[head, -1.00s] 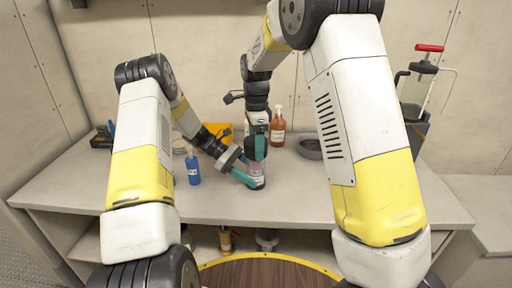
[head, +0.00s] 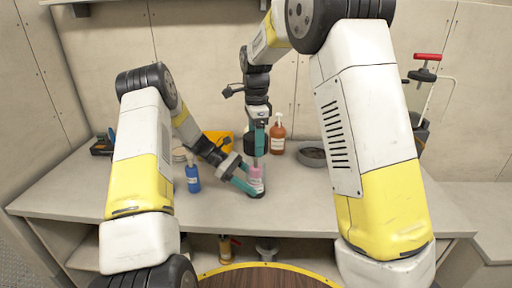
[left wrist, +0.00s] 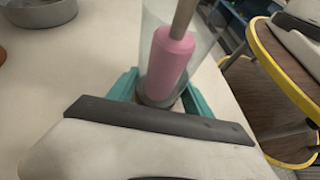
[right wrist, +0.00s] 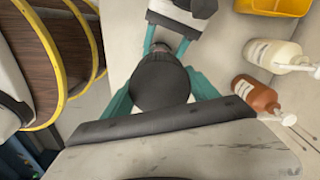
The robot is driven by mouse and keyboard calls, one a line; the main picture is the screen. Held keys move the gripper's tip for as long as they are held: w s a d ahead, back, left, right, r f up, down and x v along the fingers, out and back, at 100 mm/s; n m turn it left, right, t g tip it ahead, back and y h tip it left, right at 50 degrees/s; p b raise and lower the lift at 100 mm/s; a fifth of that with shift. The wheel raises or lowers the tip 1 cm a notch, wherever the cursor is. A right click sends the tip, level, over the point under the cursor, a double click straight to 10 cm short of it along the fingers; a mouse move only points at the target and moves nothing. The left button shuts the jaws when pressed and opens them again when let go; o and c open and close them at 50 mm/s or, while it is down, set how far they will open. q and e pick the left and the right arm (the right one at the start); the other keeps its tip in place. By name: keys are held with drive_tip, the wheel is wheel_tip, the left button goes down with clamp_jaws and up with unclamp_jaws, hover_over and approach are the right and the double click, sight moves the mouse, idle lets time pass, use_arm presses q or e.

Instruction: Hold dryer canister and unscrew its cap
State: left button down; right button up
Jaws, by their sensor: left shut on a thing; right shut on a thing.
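The dryer canister (head: 256,180) is a clear cylinder with a pink filling, upright over the bench. In the left wrist view its pink core (left wrist: 168,65) has a grey rod coming out of its top. My left gripper (head: 250,186) is shut on the canister's lower part. The black cap (right wrist: 160,82) is between the fingers of my right gripper (head: 258,142), which is shut on it from above, over the canister. The cap is out of the left wrist view. I cannot tell whether cap and canister still touch.
A blue bottle (head: 193,178) stands left of the canister, an orange-brown pump bottle (head: 277,135) behind it. A grey bowl (head: 312,155) sits to the right and a yellow bin (head: 217,142) at the back. The bench front (head: 290,210) is clear.

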drive_tip(key=shift+r, duration=0.4)
use_arm(q)
drive_tip(key=shift+c, duration=1.8)
unclamp_jaws()
